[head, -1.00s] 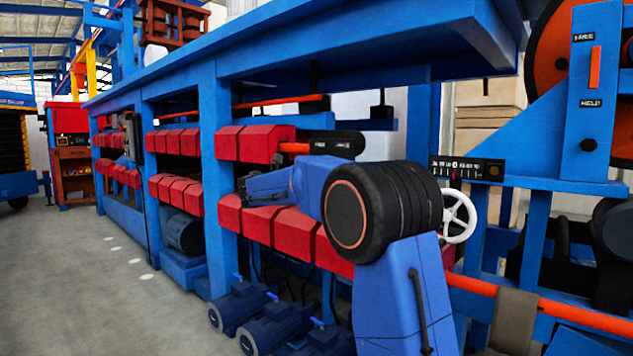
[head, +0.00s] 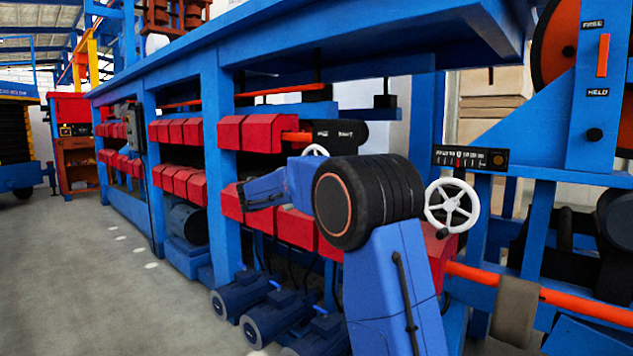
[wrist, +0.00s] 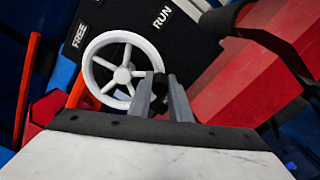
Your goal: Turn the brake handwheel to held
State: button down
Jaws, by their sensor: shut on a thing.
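A white spoked handwheel (wrist: 121,70) stands before a black plate (wrist: 135,25) lettered FREE and RUN in the wrist view. Its upper rim (head: 315,149) shows above my arm in the head view. My gripper (wrist: 165,82) is at the wheel's right rim, its grey fingers shut on the dark handle (wrist: 160,92); the fingers partly hide it. In the head view my arm hides the gripper. An orange bar (head: 603,56) lies between the FREE and HELD labels on a blue post at upper right.
A second white handwheel (head: 452,206) with a dark knob is right of my arm. A black gauge strip (head: 470,158) is above it. Red blocks (head: 265,132) line the blue frame (head: 218,170). Grey floor at left (head: 100,290) is clear.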

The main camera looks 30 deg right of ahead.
jog(key=shift+w+a+f+m, duration=0.25)
jog(key=shift+w+m, duration=0.4)
jog(key=shift+m, duration=0.6)
jog(key=shift+w+a+f+m, duration=0.25)
jog(key=shift+w+m, duration=0.35)
jog(key=shift+m, duration=0.6)
jog(key=shift+w+a+f+m, duration=0.25)
jog(key=shift+w+m, duration=0.4)
jog(key=shift+m, duration=0.6)
jog(key=c, duration=1.6)
grip_release()
jog(key=shift+c, duration=0.2)
jog(key=shift+a, duration=0.1)
jog(key=v, duration=1.7)
jog(key=shift+a, duration=0.1)
